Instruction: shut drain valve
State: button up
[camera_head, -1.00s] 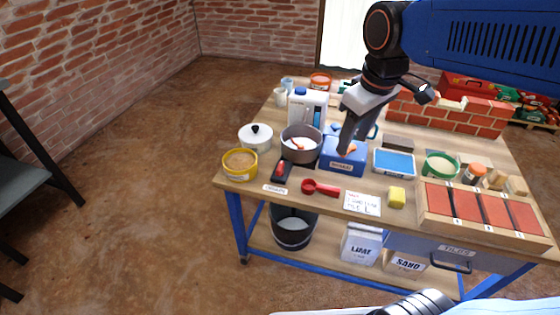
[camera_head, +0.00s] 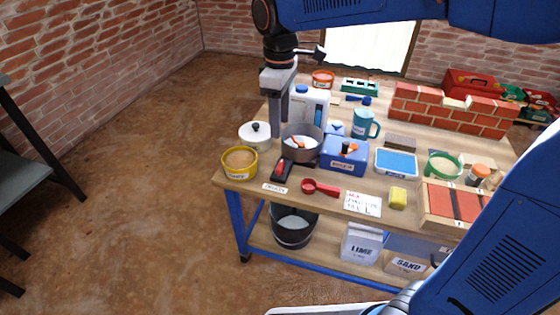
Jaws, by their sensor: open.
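No part is clearly readable as the drain valve. A small black block with a red part on top (camera_head: 284,170) lies near the table's front left edge, a small label (camera_head: 275,188) in front of it too small to read. It may be the valve; I cannot tell whether it is open or shut. My gripper (camera_head: 277,134) points down, open, above and behind the block, between the white lidded pot (camera_head: 255,136) and the grey pot (camera_head: 303,156). It holds nothing visible. Seen nearly edge-on, its fingers overlap.
A yellow tub (camera_head: 240,163) stands left of the block, a red scoop (camera_head: 320,187) to its right. A white jug (camera_head: 309,108) and a blue box (camera_head: 344,155) stand close to my gripper. My blue arm hides the table's right end.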

aim_at(280, 164)
notch_tip(280, 164, down, 15)
jog(key=shift+r, duration=0.1)
dwell(0.4)
jog(key=c, duration=0.8)
jog(key=shift+o, duration=0.2)
